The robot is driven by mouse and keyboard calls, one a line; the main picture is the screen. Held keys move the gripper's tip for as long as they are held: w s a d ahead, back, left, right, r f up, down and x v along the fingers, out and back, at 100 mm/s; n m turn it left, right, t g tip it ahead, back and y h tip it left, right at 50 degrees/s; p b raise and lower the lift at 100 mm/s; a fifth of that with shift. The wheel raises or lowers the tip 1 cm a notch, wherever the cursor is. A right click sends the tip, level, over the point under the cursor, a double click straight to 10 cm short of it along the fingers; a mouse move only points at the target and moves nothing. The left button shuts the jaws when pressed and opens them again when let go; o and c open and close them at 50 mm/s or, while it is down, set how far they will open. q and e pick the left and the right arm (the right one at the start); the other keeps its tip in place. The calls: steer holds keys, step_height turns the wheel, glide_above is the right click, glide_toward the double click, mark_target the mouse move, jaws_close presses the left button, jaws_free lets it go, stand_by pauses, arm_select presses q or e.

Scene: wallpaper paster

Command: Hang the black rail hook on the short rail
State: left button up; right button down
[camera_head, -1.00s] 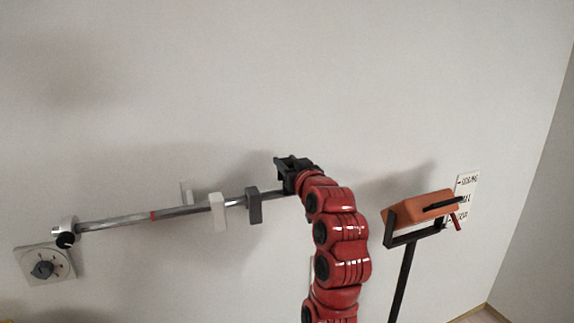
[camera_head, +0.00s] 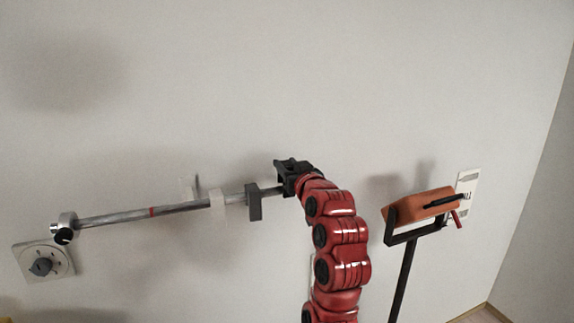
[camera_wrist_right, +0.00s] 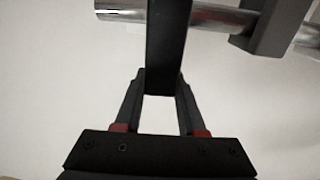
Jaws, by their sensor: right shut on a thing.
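A metal rail (camera_head: 120,217) with a red mark runs along the wall in the head view, rising slightly to the right. My right gripper (camera_head: 289,168) is at its right part and hides that end. In the right wrist view my right gripper (camera_wrist_right: 158,92) is shut on the black rail hook (camera_wrist_right: 166,45), seen as a flat dark bar. The hook crosses in front of the rail (camera_wrist_right: 121,11), close to the rail's end. I cannot tell whether it rests on the rail or touches it. My left gripper is out of view.
A dark grey block (camera_head: 254,205) sits on the rail just left of my gripper, with a white block (camera_head: 217,205) beyond it. A round dial (camera_head: 42,266) is on the wall at left. An orange block (camera_head: 420,204) on a black stand is at right.

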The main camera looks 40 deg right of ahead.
steer(key=shift+f+b, duration=1.6)
steer(key=shift+f, duration=0.85)
steer(key=shift+c, duration=2.1)
jaws_free()
steer(key=b+v, duration=1.3)
steer(key=v, duration=0.4)
steer(key=shift+s, duration=0.25)
